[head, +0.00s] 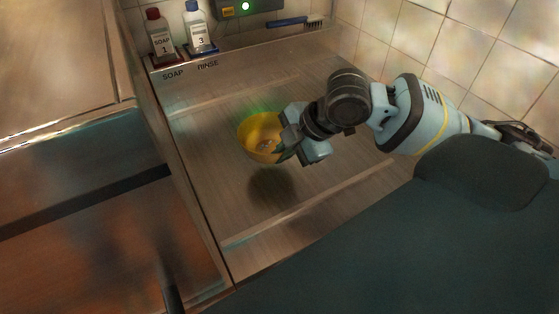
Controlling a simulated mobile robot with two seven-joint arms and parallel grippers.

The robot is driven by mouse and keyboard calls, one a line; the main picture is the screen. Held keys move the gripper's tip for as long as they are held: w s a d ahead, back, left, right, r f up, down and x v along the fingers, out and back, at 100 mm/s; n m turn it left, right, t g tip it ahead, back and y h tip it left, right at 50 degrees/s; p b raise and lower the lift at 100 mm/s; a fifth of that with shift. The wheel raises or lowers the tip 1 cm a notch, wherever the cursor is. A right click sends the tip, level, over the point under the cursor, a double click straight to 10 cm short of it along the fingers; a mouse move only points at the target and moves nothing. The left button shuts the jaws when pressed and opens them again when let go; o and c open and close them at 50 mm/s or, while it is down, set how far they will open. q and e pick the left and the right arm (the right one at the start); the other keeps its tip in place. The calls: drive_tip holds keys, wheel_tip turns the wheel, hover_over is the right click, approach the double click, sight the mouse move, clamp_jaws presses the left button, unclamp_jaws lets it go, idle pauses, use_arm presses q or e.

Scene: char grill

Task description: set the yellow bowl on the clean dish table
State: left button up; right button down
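The yellow bowl (258,151) is in the middle of the head view, slightly tilted, with its inside partly showing. My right gripper (290,146) reaches in from the right and is closed on the bowl's right rim. The bowl hangs above a metal table (205,135), and a dark shadow lies on the surface below it. The fingertips are partly hidden at the rim. My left gripper is not in view.
A red-capped soap bottle (161,42) and a blue-capped bottle (200,32) stand at the table's back left. A blue-handled brush (290,22) lies on the back ledge. A sink-like basin (90,220) is at left. The table around the bowl is clear.

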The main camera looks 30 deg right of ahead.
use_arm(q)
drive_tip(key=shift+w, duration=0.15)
use_arm(e)
drive_tip(key=shift+f, duration=0.4)
drive_tip(key=shift+f, duration=1.95)
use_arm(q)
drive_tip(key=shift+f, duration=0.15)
use_arm(e)
drive_tip(key=shift+r, duration=0.1)
drive_tip(key=c, duration=1.6)
unclamp_jaws()
